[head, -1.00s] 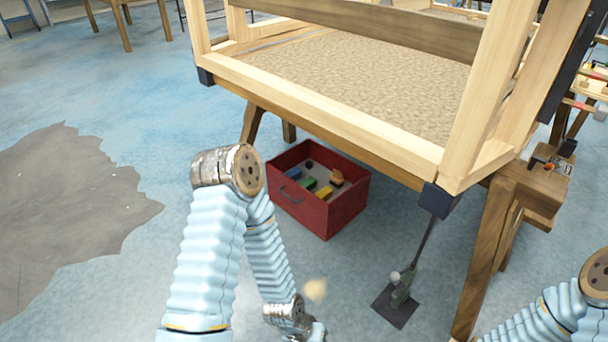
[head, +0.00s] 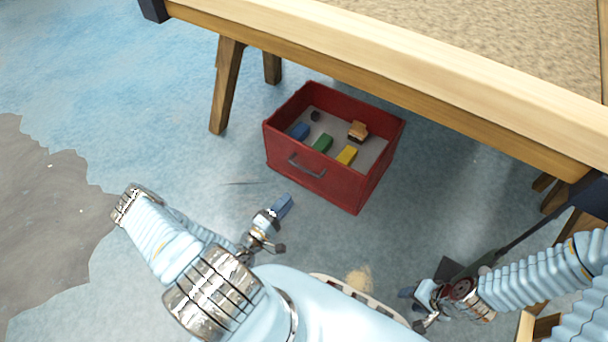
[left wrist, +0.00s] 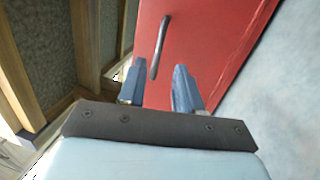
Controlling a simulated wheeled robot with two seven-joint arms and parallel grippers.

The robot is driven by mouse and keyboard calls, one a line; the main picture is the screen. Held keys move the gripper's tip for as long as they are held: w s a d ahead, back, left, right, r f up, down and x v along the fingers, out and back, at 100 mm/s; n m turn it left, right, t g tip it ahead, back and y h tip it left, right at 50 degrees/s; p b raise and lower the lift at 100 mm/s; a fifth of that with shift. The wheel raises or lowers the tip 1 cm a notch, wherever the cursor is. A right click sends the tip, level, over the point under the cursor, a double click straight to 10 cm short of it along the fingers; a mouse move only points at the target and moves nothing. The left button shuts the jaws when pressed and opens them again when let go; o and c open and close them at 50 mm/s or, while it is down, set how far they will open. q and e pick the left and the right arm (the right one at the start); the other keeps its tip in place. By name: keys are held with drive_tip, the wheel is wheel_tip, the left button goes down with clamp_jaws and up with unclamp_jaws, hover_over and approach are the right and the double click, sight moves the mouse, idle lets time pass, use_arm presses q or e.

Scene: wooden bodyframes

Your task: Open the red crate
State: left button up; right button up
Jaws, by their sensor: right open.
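The red crate (head: 340,188) stands on the floor under the wooden frame, open at the top. Blue, green and yellow blocks, a small wooden toy and a dark round thing lie inside. A grey bar handle (head: 307,170) is on its front wall. My left gripper (head: 286,205) is in front of that wall, apart from the handle. In the left wrist view the two blue fingers (left wrist: 157,90) are spread and empty, with the handle (left wrist: 160,48) beyond them on the red wall (left wrist: 205,45). My right gripper (head: 412,305) is open, low at the right, away from the crate.
The wooden frame's thick beam (head: 400,85) passes above and behind the crate. A trestle leg (head: 227,85) stands left of it. A dark stand (head: 480,265) is on the floor at the right, near my right arm.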

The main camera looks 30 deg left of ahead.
sight(304, 168)
use_arm(q)
drive_tip(key=shift+y, duration=0.9)
drive_tip(key=w, duration=0.4)
drive_tip(key=w+r+b, duration=0.1)
drive_tip(key=w, duration=0.3)
drive_tip(key=w+r+b, duration=0.1)
drive_tip(key=w, duration=0.4)
drive_tip(key=shift+a+r, duration=0.1)
drive_tip(key=shift+a, duration=0.25)
clamp_jaws()
